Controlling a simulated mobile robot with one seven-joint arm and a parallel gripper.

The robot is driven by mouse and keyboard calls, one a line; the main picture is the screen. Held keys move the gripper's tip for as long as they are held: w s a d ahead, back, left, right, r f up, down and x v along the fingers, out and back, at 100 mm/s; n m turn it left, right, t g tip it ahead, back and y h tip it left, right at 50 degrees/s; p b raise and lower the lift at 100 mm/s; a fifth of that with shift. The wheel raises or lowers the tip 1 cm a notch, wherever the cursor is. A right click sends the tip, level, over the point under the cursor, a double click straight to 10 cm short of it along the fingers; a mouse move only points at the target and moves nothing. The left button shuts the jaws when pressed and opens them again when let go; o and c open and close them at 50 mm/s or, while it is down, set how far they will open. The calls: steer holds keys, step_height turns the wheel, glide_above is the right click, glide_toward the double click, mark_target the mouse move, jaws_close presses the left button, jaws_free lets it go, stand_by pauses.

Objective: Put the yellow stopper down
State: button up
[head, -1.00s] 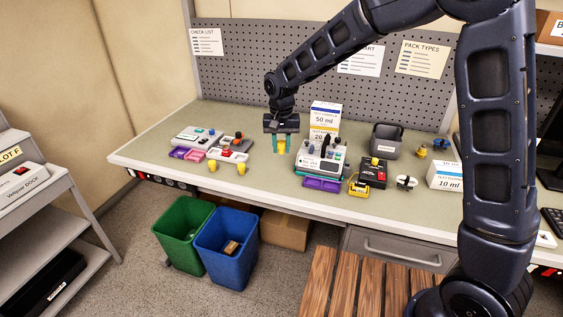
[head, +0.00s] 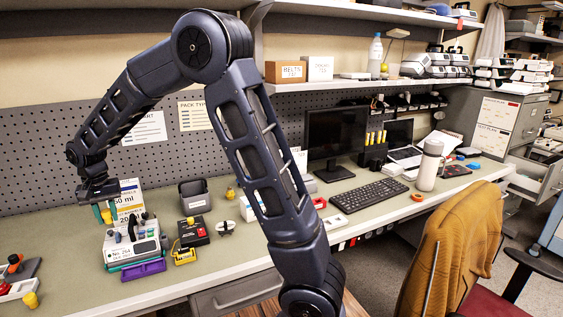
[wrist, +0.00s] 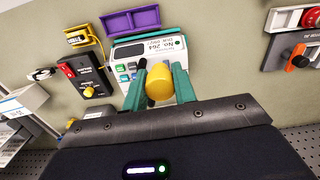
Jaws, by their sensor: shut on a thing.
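My gripper (wrist: 159,88) is shut on the yellow stopper (wrist: 159,82), which sits between its green fingertips in the wrist view. In the head view, my gripper (head: 105,213) is at the left, above the bench, just left of the 50 ml box and behind the grey-white pump (head: 125,252). The stopper is small and partly hidden by the fingers there. The pump, labelled No. 264, also shows beyond the fingers in the wrist view (wrist: 150,48). I cannot tell how high the stopper is above the bench.
A purple tray (head: 143,271) lies before the pump. A yellow device (head: 184,256), a black device (head: 193,236) and a grey bin (head: 194,196) stand to its right. Another yellow stopper (head: 30,300) is at lower left. Bare bench (head: 75,280) lies left of the pump.

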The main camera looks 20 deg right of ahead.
steer(key=w+d+f+m, duration=0.1)
steer(key=w+d+m, duration=0.2)
steer(key=w+d, duration=0.45)
steer(key=w+d+f+m, duration=0.15)
steer(key=w+d, duration=0.35)
steer(key=d, duration=0.6)
steer(key=w+d+m, duration=0.3)
steer(key=w+d, duration=0.4)
steer(key=d, duration=0.2)
step_height(320, 180, up, 3)
steer(key=m, duration=1.3)
glide_above(331, 190)
steer(key=f, duration=1.9)
steer(key=shift+w+d, duration=0.1)
steer(key=shift+d, duration=0.15)
steer(key=shift+f, duration=0.2)
steer(key=o, duration=0.9)
steer(key=shift+o, duration=0.2)
